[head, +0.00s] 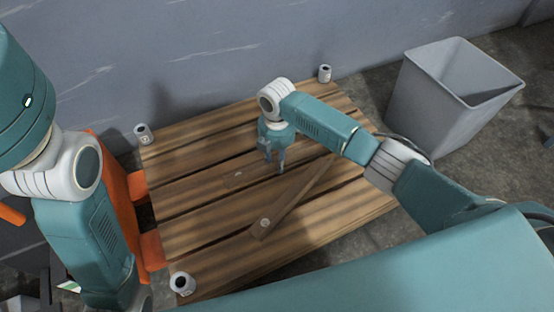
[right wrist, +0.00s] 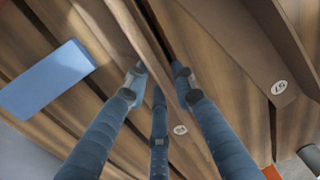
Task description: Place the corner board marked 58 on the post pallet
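A wooden pallet (head: 195,215) with pale corner posts lies on the floor. In the right wrist view, the fingers (right wrist: 159,80) straddle a narrow board (right wrist: 150,45) with a small unreadable label; contact is not clear. Another board there (right wrist: 245,60) has an upside-down label, possibly 57. I cannot read 58 anywhere. My left gripper is out of view.
Posts stand at the back left (head: 143,133), back right (head: 324,74) and front left (head: 182,283). A grey bin (head: 440,105) stands to the right. Orange fork parts (head: 150,250) touch the pallet's left side. A wall closes the back.

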